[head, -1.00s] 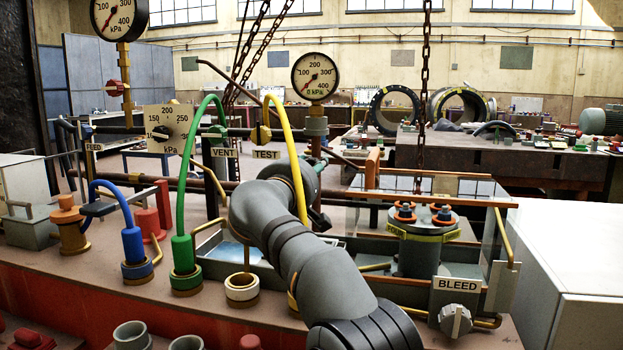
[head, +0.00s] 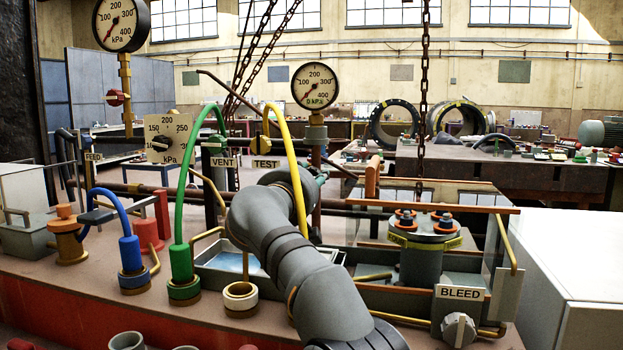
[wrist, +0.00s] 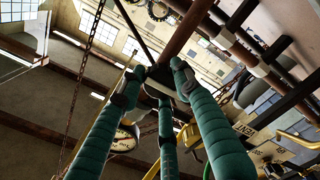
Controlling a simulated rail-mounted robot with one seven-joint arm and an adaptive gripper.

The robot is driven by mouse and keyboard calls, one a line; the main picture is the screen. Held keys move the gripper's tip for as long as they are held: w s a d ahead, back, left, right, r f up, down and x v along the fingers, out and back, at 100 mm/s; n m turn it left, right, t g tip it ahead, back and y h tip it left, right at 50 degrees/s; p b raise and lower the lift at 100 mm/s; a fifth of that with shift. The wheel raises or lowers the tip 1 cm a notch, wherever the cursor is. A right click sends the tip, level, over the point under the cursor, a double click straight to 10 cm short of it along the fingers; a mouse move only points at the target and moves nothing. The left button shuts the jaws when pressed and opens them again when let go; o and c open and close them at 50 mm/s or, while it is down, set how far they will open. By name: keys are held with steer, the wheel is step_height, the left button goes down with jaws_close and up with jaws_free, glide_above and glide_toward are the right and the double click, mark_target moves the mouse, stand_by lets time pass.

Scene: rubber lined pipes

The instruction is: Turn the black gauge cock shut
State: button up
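My gripper (wrist: 159,92) has three teal fingers, with dark tips spread apart in the wrist view. A small black piece (wrist: 156,76), which looks like the gauge cock, shows between or just beyond the tips, at the end of a red-brown pipe (wrist: 178,40). I cannot tell whether the tips touch it. In the head view my gripper (head: 321,179) is small and partly hidden by my arm, beside the riser pipe under the middle gauge (head: 315,86). The cock cannot be made out there. That gauge's needle points to the lower left.
A glass-sided case with an orange rail (head: 440,204) stands to the right. A grey BLEED knob (head: 459,329) is at the front right. Chains hang behind.

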steer(key=o, duration=0.5)
steer(key=shift+a+r, duration=0.1)
steer(key=shift+a, duration=0.45)
steer(key=shift+d, duration=0.25)
steer(key=shift+n, duration=0.3)
